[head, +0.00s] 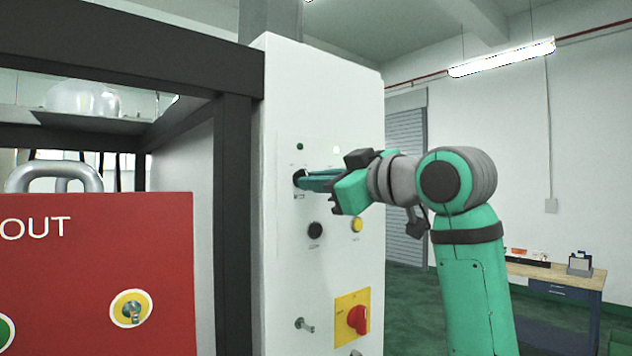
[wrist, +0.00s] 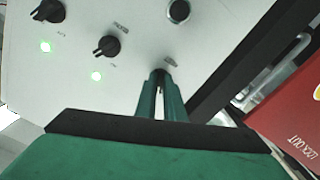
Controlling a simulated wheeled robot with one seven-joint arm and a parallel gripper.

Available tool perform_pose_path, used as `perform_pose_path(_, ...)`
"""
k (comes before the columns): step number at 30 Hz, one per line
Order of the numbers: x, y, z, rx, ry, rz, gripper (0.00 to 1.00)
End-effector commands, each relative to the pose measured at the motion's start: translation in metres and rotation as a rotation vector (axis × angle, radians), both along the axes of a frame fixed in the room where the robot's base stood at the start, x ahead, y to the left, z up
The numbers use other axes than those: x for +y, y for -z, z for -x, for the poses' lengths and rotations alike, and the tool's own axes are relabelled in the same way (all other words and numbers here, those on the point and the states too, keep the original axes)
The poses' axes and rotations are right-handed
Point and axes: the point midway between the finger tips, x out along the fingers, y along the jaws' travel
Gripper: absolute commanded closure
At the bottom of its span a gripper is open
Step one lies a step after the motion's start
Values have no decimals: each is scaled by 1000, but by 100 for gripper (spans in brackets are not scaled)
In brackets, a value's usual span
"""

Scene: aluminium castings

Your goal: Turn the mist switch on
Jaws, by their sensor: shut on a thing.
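The white control panel (head: 275,265) carries several switches; their labels are too small to read, so I cannot tell which is the mist switch. My gripper (head: 306,180) reaches in from the right, shut on a dark switch knob (head: 298,179) at the panel's upper left. In the wrist view my gripper's green fingers (wrist: 160,88) close around this knob (wrist: 158,73), and they hide most of it, so its turned position is unclear. A black knob with a pointer (wrist: 108,46) and another black knob (wrist: 50,10) are beside it, apart from the fingers.
A black round control (head: 315,230), a yellow button (head: 357,224) and a red rotary switch (head: 357,320) lie below my gripper. A dark frame post (head: 235,200) and a red lockout board (head: 100,270) stand left.

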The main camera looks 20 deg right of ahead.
Motion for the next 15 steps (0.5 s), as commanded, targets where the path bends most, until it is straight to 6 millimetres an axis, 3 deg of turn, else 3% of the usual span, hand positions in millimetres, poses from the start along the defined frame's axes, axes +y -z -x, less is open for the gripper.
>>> perform_pose_path(15,3,1,1,147,-4,-402,100)
